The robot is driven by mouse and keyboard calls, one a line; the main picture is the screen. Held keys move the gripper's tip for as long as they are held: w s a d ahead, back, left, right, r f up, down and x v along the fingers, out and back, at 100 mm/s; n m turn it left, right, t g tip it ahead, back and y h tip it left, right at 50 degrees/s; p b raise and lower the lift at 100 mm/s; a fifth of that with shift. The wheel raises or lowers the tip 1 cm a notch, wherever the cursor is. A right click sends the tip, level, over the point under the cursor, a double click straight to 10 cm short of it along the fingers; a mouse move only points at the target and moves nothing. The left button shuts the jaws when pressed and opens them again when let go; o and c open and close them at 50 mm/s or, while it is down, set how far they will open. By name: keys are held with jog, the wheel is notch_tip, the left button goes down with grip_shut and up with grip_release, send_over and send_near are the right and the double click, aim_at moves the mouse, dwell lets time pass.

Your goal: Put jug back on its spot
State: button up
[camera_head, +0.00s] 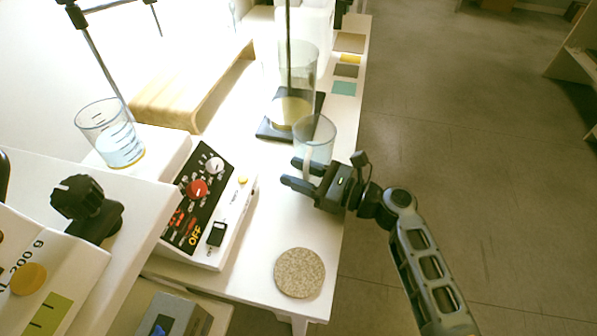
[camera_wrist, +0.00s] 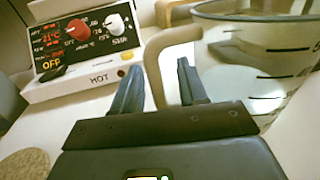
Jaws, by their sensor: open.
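The jug (camera_head: 316,130) is clear glass and stands upright near the right edge of the white bench, just behind my gripper (camera_head: 291,172). The wrist view shows the jug (camera_wrist: 268,62) large at the right, with dark measuring marks and a beige handle (camera_wrist: 156,62). My gripper (camera_wrist: 157,70) is open, and the handle appears between its fingers in that view. I cannot tell whether they touch it. A round speckled cork mat (camera_head: 299,272) lies bare near the bench's front end; its edge also shows in the wrist view (camera_wrist: 24,168).
A control box (camera_head: 208,205) with knobs stands left of my gripper. A beaker of bluish liquid (camera_head: 120,148) stands further left. A tall glass vessel (camera_head: 300,62) stands on a dark plate (camera_head: 268,128) behind the jug. The bench between control box and mat is clear.

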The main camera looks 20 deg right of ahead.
jog(key=shift+r, duration=0.25)
jog(key=v, duration=1.2)
jog(key=shift+f, duration=0.15)
